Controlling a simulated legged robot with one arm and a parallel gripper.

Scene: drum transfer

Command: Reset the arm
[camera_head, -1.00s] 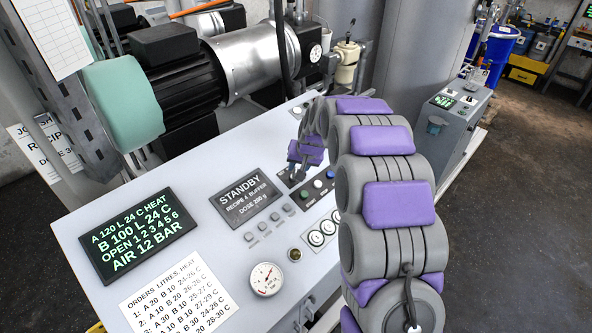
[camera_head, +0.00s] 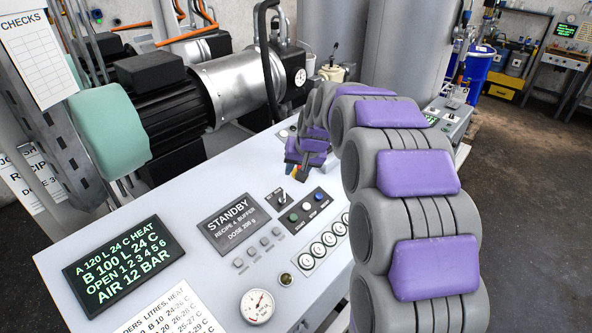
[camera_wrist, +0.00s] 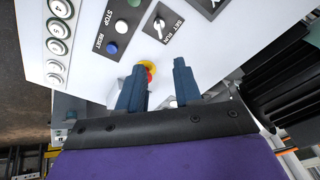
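My arm, grey with purple pads, arches over the white control console (camera_head: 140,235) in the head view. My gripper (camera_head: 296,168) is at its far end, above the back part of the console, partly hidden by the arm. In the wrist view the two dark blue fingers of my gripper (camera_wrist: 160,76) stand apart with nothing between them. A red and yellow button (camera_wrist: 149,70) shows beyond the fingers, nearest the left one; I see no contact. A switch (camera_wrist: 158,24) and a dark button strip (camera_wrist: 119,28) lie on the panel further off.
A pump with a green end (camera_head: 110,122) stands behind the console at the left. A blue drum (camera_head: 474,70) is at the back right. The floor (camera_head: 525,190) at right is clear.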

